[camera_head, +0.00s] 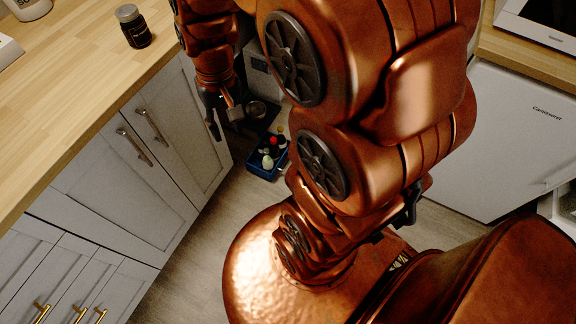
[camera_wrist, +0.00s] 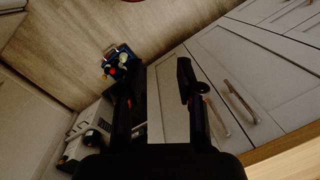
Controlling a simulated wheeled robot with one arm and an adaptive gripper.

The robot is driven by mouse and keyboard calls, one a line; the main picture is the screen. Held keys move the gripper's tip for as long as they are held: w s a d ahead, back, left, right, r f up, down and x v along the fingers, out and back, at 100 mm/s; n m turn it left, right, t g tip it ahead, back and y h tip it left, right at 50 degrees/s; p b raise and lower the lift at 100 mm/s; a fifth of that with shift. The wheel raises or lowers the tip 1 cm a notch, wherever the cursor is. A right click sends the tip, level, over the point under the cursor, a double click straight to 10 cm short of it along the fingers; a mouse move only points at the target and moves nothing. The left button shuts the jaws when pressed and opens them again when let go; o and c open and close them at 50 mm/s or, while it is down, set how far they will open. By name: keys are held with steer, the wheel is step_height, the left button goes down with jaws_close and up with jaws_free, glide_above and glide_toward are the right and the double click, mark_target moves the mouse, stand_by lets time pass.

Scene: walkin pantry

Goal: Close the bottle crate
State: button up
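The blue bottle crate (camera_head: 262,173) stands on the floor by the end of the cabinets, with several bottles inside; red, yellow and pale tops show. In the wrist view the crate (camera_wrist: 127,50) is beyond the fingers, at upper left. A dark panel lies just behind the crate in the head view; I cannot tell whether it is the crate's lid. My gripper (camera_head: 224,121) is empty, its fingers apart, above and to the left of the crate in the picture and not touching it. The wrist view also shows its two dark fingers (camera_wrist: 157,95) spread.
Grey cabinets (camera_head: 120,190) with handles run along the left under a wooden counter (camera_head: 70,80). A dark jar (camera_head: 133,27) stands on the counter. A white appliance (camera_head: 520,140) is at the right. My arm hides much of the middle. Bare floor (camera_head: 205,240) shows before the crate.

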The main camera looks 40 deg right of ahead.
steer(key=w+d+f+m+t+b, duration=0.1)
steer(key=w+d+f+m+b, duration=0.2)
steer(key=w+f, duration=0.4)
steer(key=w+d+f+b, duration=0.3)
steer(key=w+d+f, duration=0.2)
steer(key=f, duration=0.4)
steer(key=m+t+b, duration=0.2)
steer(key=m+b, duration=0.7)
steer(key=b, duration=0.7)
glide_above(287, 164)
steer(key=s, duration=0.2)
steer(key=s+d+f+x, duration=0.1)
steer(key=s+d+x, duration=0.15)
steer(key=x, duration=1.55)
steer(key=s+d+x, duration=0.1)
steer(key=s+x, duration=0.3)
steer(key=x, duration=1.3)
steer(key=s+d+f+x, duration=0.1)
steer(key=s+d+x, duration=0.15)
steer(key=x, duration=1.55)
steer(key=shift+h, duration=0.3)
steer(key=shift+w+a+f+b, duration=0.1)
steer(key=shift+w+f+b, duration=0.15)
steer(key=shift+f, duration=1)
steer(key=shift+w+f+b, duration=0.2)
steer(key=shift+f+b, duration=0.1)
steer(key=shift+f, duration=0.9)
steer(key=shift+w+a+f+b, duration=0.1)
steer(key=shift+w+f+b, duration=0.15)
steer(key=shift+f, duration=1)
